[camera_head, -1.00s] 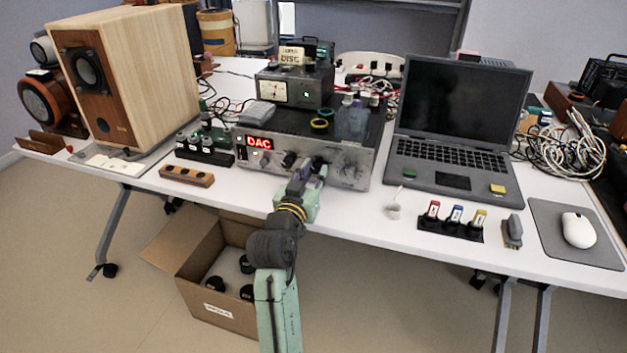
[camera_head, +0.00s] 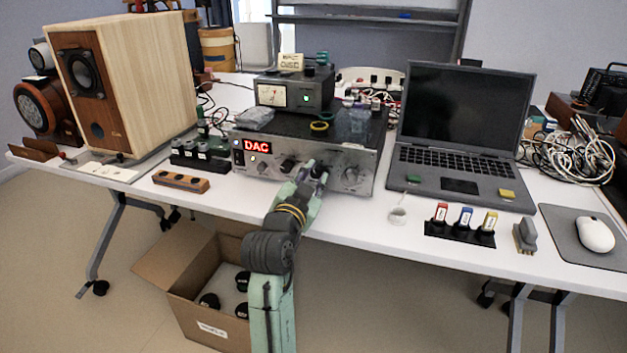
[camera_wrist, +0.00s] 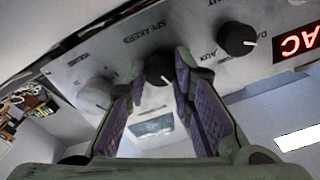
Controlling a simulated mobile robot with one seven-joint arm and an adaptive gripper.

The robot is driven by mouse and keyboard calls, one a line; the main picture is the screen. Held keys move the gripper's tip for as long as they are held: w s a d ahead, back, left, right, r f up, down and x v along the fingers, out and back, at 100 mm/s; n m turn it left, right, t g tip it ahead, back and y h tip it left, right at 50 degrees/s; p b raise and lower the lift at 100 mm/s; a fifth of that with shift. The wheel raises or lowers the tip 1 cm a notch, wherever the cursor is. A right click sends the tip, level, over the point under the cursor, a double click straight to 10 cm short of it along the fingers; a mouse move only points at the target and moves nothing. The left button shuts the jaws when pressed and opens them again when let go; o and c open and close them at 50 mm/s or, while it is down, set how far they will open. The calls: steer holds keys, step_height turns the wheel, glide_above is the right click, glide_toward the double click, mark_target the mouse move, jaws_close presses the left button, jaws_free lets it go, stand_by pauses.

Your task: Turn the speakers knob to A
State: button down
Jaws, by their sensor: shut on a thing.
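The speakers knob (camera_wrist: 159,67) is a black round knob with a white pointer line on the amplifier's silver front panel (camera_head: 270,163). The word SPEAKERS is printed beside it, upside down in the wrist view. The knob's pointer line slants toward the lower right there; the position letters are not readable. My gripper (camera_wrist: 161,76) is shut on the knob, one finger on each side. In the head view my gripper (camera_head: 314,171) is at the panel and hides much of the knob.
A second black knob (camera_wrist: 237,39), marked AUX, and a silver knob (camera_wrist: 96,94) flank the fingers. A red DAC display (camera_head: 257,146) is at the panel's left. A laptop (camera_head: 460,130) stands right, a wooden speaker (camera_head: 150,85) left. An open box (camera_head: 190,270) is below the table.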

steer(key=c, duration=1.4)
jaws_free()
steer(key=v, duration=0.7)
steer(key=shift+s, duration=0.25)
